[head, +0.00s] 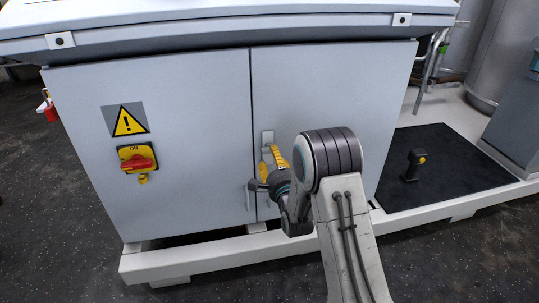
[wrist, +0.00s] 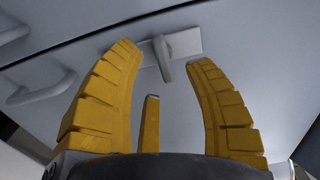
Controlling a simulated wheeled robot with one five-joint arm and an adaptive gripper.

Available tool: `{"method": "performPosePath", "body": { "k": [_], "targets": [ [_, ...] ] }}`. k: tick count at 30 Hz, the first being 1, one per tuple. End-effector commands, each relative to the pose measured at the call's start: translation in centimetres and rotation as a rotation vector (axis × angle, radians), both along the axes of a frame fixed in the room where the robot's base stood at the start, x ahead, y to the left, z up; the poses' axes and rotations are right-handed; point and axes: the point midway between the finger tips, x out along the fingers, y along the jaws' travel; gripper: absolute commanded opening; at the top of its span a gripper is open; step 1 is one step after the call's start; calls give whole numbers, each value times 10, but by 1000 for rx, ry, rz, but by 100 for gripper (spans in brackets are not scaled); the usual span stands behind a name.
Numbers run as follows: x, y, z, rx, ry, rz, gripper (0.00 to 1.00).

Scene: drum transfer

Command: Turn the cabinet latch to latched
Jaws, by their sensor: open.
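The cabinet (head: 190,95) is a grey two-door box. Its latch is a small grey lever (wrist: 163,60) on a pale plate (wrist: 187,42) in the wrist view. In the head view only the upper part of the plate (head: 268,135) shows clearly; my gripper hides the lever. My gripper (head: 271,155) has yellow fingers and is in front of the latch near the door seam. In the wrist view the gripper (wrist: 165,57) is open, with the lever between the fingertips in the picture. I cannot tell whether the fingers touch it.
A grey door handle (head: 250,193) is just left of and below my gripper. The left door bears a red-and-yellow switch (head: 137,159) and a warning sign (head: 126,121). A black mat (head: 440,165) with a small black device (head: 413,166) lies to the right.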

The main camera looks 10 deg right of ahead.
Motion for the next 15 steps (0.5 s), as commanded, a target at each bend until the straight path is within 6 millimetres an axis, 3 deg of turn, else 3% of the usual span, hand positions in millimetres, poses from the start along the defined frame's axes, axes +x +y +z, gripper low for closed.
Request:
{"method": "performPosePath", "body": {
  "k": [6, 15],
  "targets": [
    [24, 0, -2, -1, 0, 0, 48],
    [41, 0, -1, -2, 2, 0, 48]
  ]
}}
